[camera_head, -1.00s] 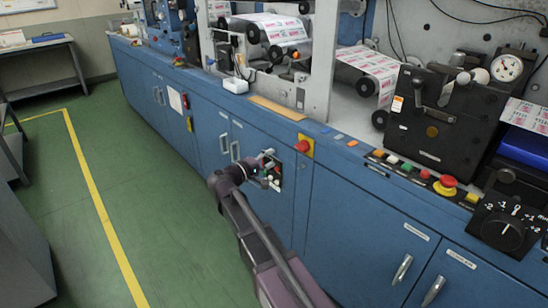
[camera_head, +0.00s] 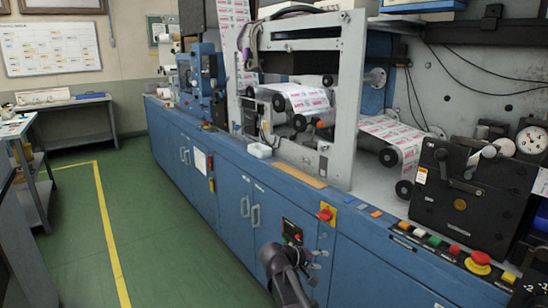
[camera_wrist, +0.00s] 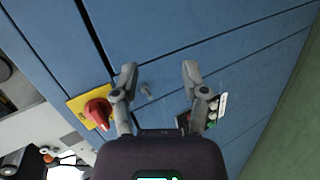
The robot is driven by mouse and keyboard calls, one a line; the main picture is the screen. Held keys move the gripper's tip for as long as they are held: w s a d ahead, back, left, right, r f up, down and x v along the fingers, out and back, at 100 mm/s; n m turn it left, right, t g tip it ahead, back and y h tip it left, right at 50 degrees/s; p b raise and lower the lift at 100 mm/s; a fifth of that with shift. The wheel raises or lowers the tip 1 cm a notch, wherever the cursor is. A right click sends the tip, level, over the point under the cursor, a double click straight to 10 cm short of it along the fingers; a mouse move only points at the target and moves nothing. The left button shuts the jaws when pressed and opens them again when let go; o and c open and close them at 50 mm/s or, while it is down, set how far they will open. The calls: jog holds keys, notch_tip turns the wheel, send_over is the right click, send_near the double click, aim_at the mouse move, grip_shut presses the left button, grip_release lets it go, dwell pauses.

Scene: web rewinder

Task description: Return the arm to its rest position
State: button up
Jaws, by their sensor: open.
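My gripper (camera_wrist: 160,72) is open and empty in the wrist view, its two grey fingers apart in front of the blue cabinet front (camera_wrist: 180,30). A small metal fitting on the cabinet shows between the fingers. In the head view my arm's dark wrist (camera_head: 283,262) is at the bottom middle, in front of the blue cabinets, and the gripper's fingers (camera_head: 318,259) are small there. The rest of the arm runs out of the bottom of the picture.
A red rotary switch on a yellow plate (camera_head: 326,213) is near my gripper, also in the wrist view (camera_wrist: 97,112). A small black button panel (camera_head: 292,231) is beside it. A red emergency button (camera_head: 479,262) is on the ledge at right. Green floor (camera_head: 170,265) is free at left.

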jog(key=s+d+f+m+g+y, duration=0.1)
jog(key=s+f+m+g+y, duration=0.15)
jog(key=s+f+y, duration=0.5)
jog(key=s+d+f+m+g+y, duration=0.2)
jog(key=s+g+y, duration=0.15)
jog(key=s, duration=0.65)
notch_tip(320, 180, up, 30)
jog(key=p, duration=3)
jog(key=shift+a+p, duration=0.25)
jog(key=shift+p, duration=0.15)
